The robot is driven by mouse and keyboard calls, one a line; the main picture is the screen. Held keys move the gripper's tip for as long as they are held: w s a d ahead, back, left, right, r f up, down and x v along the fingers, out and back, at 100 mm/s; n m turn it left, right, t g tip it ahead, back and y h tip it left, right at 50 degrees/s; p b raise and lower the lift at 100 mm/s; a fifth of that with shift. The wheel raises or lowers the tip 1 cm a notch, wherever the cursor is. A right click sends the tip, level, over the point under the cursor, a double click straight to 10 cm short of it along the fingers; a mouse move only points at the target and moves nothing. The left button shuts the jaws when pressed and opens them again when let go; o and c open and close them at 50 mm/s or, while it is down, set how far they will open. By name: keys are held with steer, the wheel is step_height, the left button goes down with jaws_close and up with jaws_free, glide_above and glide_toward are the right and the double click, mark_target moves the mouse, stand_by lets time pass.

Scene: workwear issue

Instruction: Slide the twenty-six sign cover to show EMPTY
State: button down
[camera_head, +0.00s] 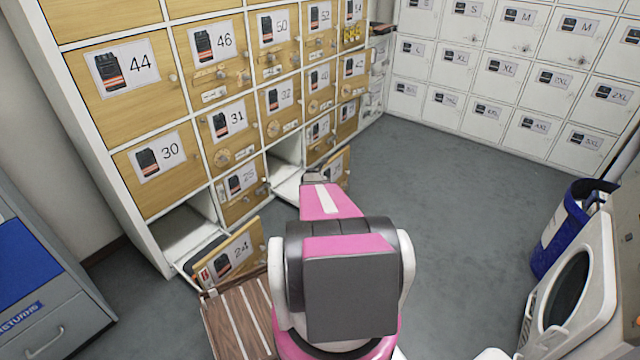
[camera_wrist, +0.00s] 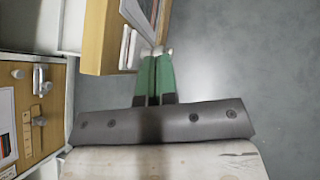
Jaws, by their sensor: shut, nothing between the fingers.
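An open wooden locker door (camera_wrist: 93,45) with a picture card (camera_wrist: 143,12) stands ahead in the wrist view; it also shows in the head view (camera_head: 340,165) beyond my arm. Its number cannot be read, though it stands by the open compartment right of door 25. A small white sign piece (camera_wrist: 127,47) sits on the door face, its wording not readable. My gripper (camera_wrist: 157,54) is shut and empty, its green fingers together, their tips close to the door face just right of the sign piece. I cannot tell if they touch. My arm hides most of the gripper in the head view.
An open, empty-looking compartment (camera_head: 287,160) is left of my gripper. Door 25 (camera_head: 241,183) is closed; door 24 (camera_head: 232,258) hangs open near a slatted wooden bench (camera_head: 225,325). White lockers (camera_head: 500,75) line the back.

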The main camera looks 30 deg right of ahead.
step_height(320, 180, down, 6)
steer(key=shift+f, duration=0.25)
steer(key=shift+a, duration=0.1)
steer(key=v, duration=1.4)
steer(key=shift+r, duration=0.15)
